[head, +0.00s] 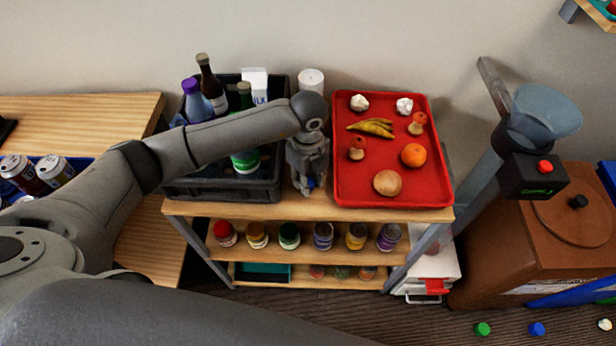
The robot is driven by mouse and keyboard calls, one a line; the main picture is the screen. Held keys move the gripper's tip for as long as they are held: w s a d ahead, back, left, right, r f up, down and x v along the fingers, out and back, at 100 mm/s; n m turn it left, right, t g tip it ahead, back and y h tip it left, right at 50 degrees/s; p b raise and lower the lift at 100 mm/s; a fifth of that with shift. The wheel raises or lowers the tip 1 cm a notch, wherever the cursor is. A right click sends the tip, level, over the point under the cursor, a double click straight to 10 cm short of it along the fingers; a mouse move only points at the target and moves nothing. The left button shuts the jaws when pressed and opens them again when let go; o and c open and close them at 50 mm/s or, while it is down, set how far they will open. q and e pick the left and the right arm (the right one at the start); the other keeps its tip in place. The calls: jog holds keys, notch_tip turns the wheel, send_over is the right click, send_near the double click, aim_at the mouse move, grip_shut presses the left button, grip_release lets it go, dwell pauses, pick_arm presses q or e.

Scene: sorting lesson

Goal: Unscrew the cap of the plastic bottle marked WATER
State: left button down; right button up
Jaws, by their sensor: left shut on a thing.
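My left gripper (308,182) points down over the wooden shelf top, between the black crate and the red tray. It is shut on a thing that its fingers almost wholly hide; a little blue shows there. A plastic bottle with a purple cap (197,104) stands at the left in the crate (222,188), partly hidden by my arm; its marking cannot be read. A green bottle (245,160) shows below my arm in the crate. I cannot tell which bottle is marked WATER. My right gripper is out of view.
The red tray (345,190) holds fruit, mushrooms and crumpled white pieces. A dark bottle (209,84), a milk carton (255,85) and a white roll (311,82) stand behind my arm. Several jars (289,236) line the shelf below. A funnel stand (535,115) is at right.

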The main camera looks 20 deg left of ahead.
pick_arm(q)
jog(key=c, duration=1.2)
grip_release()
jog(key=shift+o, duration=0.3)
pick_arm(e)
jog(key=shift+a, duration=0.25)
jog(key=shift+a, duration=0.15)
pick_arm(q)
jog(key=shift+r, duration=0.25)
notch_tip(320, 180, up, 12)
jog(key=b, duration=0.1)
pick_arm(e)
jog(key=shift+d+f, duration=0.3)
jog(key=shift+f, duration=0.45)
pick_arm(q)
jog(key=shift+f, duration=0.2)
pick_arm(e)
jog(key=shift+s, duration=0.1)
